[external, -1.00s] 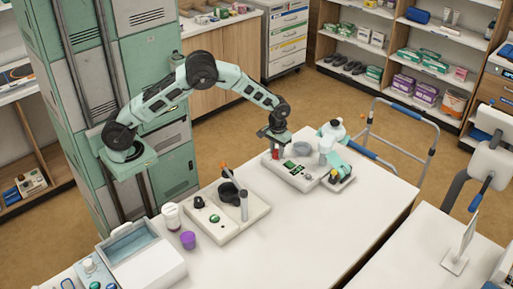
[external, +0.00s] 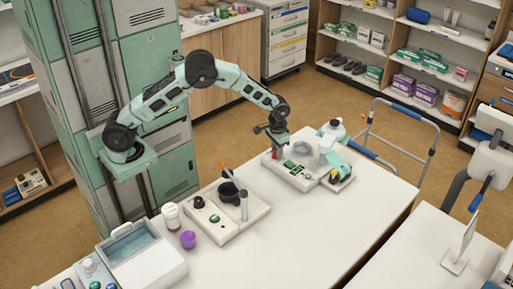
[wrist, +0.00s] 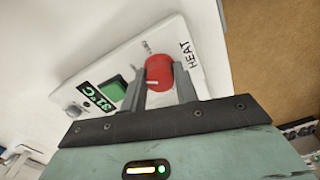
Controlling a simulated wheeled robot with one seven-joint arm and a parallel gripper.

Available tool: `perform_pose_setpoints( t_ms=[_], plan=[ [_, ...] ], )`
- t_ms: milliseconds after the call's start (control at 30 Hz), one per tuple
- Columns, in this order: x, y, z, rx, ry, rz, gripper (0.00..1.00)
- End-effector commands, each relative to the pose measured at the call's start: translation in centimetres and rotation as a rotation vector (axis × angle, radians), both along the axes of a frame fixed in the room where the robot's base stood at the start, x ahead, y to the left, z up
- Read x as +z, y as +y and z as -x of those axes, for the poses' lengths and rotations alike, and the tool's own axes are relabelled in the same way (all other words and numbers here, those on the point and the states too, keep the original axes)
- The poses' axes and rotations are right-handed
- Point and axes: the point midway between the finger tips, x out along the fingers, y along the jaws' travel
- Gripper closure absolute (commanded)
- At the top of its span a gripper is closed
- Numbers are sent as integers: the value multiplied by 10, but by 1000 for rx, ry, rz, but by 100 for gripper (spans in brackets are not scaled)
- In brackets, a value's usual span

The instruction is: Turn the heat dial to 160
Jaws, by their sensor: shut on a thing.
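The heat dial (wrist: 158,74) is a red knob beside the printed word HEAT on a white panel. In the wrist view my gripper (wrist: 164,90) has its two grey fingers around the dial, one on each side, shut on it. A small display (wrist: 98,97) on the same panel reads 31 °C, next to a green button (wrist: 114,88). In the external view the white device (external: 292,174) stands at the far end of the white table, with my gripper (external: 275,146) over its left corner. The fingers mostly hide the dial there. The dial's scale is not readable.
A second white device (external: 230,222) with a black knob and a dark cup stands nearer on the table (external: 310,235). The table's right side is clear.

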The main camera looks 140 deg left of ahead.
Motion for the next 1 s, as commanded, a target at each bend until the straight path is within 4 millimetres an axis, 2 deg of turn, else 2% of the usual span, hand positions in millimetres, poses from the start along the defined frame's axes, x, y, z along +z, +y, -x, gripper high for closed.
perform_pose_setpoints(
  t_ms=[100, 133, 200, 500, 633, 767, 1000],
  plan=[
    [2, 0, -1, 0, -3, -2, 93],
    [2, 0, -1, 0, -3, -2, 67],
    [2, 1, -1, 0, -3, -2, 48],
    [2, 0, 0, 1, -1, -2, 48],
    [10, 1, -1, 1, -2, -3, 48],
    [32, 1, -1, 1, -3, -4, 48],
    [89, 1, -1, 1, -4, -5, 48]
  ],
)
